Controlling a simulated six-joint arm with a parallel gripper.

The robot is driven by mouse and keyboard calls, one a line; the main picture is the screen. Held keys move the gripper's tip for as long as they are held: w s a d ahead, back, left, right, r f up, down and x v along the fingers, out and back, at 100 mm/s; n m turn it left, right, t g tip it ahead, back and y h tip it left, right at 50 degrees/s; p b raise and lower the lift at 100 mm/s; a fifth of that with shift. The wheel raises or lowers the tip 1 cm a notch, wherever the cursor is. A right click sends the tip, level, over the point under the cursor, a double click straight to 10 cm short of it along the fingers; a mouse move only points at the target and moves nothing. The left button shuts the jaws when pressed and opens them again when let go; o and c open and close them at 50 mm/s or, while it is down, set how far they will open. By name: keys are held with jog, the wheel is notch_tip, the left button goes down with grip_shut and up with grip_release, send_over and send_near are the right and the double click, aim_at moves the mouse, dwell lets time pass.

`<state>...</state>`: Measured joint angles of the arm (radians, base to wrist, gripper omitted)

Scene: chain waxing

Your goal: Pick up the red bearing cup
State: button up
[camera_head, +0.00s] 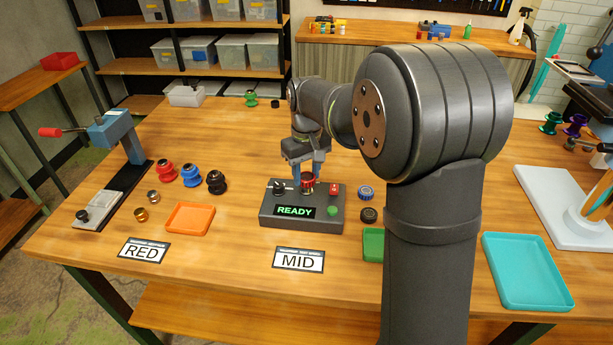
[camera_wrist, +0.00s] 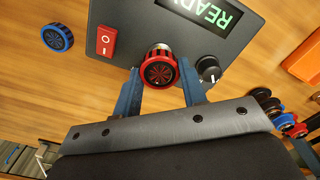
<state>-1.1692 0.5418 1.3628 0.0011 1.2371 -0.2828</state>
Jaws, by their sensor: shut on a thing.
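The red bearing cup (camera_head: 307,185) is a short red ring with a dark centre. It is at the back middle of the dark control box (camera_head: 285,222), whose screen reads READY. In the wrist view the red cup (camera_wrist: 160,72) sits between the two blue fingers of my gripper (camera_wrist: 160,82), with a silvery part showing beside it. My gripper (camera_head: 307,172) points down from above and is shut on the cup. I cannot tell whether the cup still touches the box.
The box carries a black knob (camera_head: 279,187), a red switch (camera_head: 334,188) and a green button (camera_head: 332,211). A blue-rimmed cup (camera_head: 366,193) and a black one (camera_head: 369,215) lie to its right. An orange tray (camera_head: 190,219) and red, blue and black spools (camera_head: 191,174) are left. A teal tray (camera_head: 526,272) is right.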

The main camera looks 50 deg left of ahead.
aim_at(307, 176)
notch_tip(307, 176, up, 3)
jog(key=w+d+r, duration=0.6)
jog(key=d, duration=0.3)
jog(key=shift+w+d+r, duration=0.3)
jog(key=shift+d+r, duration=0.05)
jog(key=shift+r, duration=0.05)
jog(key=d+f, duration=0.3)
jog(key=d, duration=0.9)
jog(key=d+f, duration=0.3)
jog(key=d, duration=0.8)
jog(key=shift+m, duration=0.4)
jog(key=a+f, duration=0.2)
jog(key=a, duration=0.1)
jog(key=s+a+f, duration=0.1)
jog(key=a+f, duration=0.1)
jog(key=a, duration=0.2)
jog(key=s+a+f, duration=0.1)
jog(key=a+f, duration=0.2)
jog(key=shift+a, duration=0.2)
jog(key=shift+f, duration=2)
